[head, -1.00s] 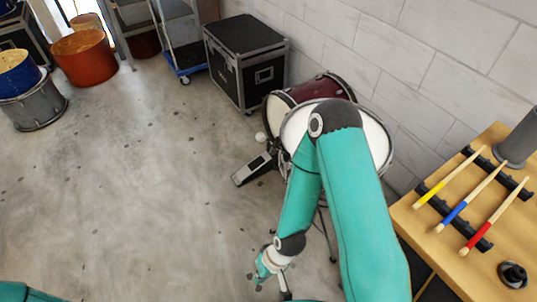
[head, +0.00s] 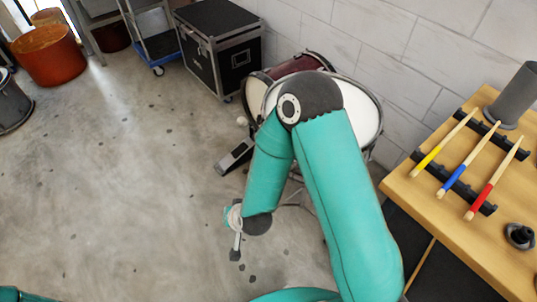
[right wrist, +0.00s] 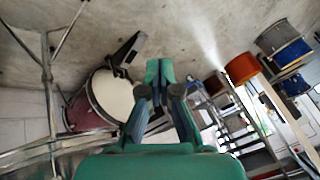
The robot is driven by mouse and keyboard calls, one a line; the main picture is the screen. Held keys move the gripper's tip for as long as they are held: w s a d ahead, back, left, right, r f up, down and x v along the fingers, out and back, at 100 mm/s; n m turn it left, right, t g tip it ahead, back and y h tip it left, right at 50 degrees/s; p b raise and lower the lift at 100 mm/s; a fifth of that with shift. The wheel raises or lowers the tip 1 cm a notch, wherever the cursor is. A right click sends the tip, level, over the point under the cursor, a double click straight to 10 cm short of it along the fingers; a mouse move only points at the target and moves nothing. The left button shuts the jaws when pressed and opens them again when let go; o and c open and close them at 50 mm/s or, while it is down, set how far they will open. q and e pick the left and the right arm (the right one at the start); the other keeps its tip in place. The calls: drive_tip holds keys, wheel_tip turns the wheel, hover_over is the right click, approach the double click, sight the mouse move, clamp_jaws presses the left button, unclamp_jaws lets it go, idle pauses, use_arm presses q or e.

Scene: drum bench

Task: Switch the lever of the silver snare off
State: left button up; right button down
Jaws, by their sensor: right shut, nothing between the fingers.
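The silver snare (head: 362,108) stands in front of a dark red bass drum; I see its white head and metal rim, partly hidden behind my right arm. Its lever is not visible. My right gripper (head: 236,248) hangs low over the floor, left of the snare and apart from it. In the right wrist view my right gripper (right wrist: 158,75) is shut and empty, with metal stand legs to its left. My left gripper is out of the head view.
The bass drum (head: 300,65) and its pedal (head: 235,156) stand near the wall. A wooden table (head: 425,200) with several coloured sticks is at the right. A black case (head: 220,50) and an orange drum (head: 48,55) are farther back.

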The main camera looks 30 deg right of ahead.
drive_tip(key=w+d+r+m+t+h+b, duration=0.2)
drive_tip(key=w+r+m+t+h+b, duration=0.3)
drive_tip(key=w+r+m+t+b, duration=0.4)
use_arm(q)
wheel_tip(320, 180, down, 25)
drive_tip(key=b, duration=1.2)
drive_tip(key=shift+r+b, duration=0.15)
drive_tip(key=shift+b, duration=0.25)
use_arm(e)
drive_tip(key=s+d+r+m+g+h, duration=0.1)
drive_tip(key=s+r+m+g+h, duration=0.1)
drive_tip(key=s+m+h, duration=0.3)
drive_tip(key=s+d+r+m+g+h, duration=0.2)
drive_tip(key=s+r+m+h, duration=0.3)
drive_tip(key=s+m, duration=0.2)
drive_tip(key=shift+d+m+g, duration=0.3)
drive_tip(key=shift+m, duration=0.1)
drive_tip(key=shift+d, duration=0.1)
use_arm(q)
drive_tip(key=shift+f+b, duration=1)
use_arm(e)
drive_tip(key=x, duration=1.3)
drive_tip(key=shift+w+d, duration=0.2)
drive_tip(key=shift+d, duration=0.15)
drive_tip(key=shift+r, duration=0.15)
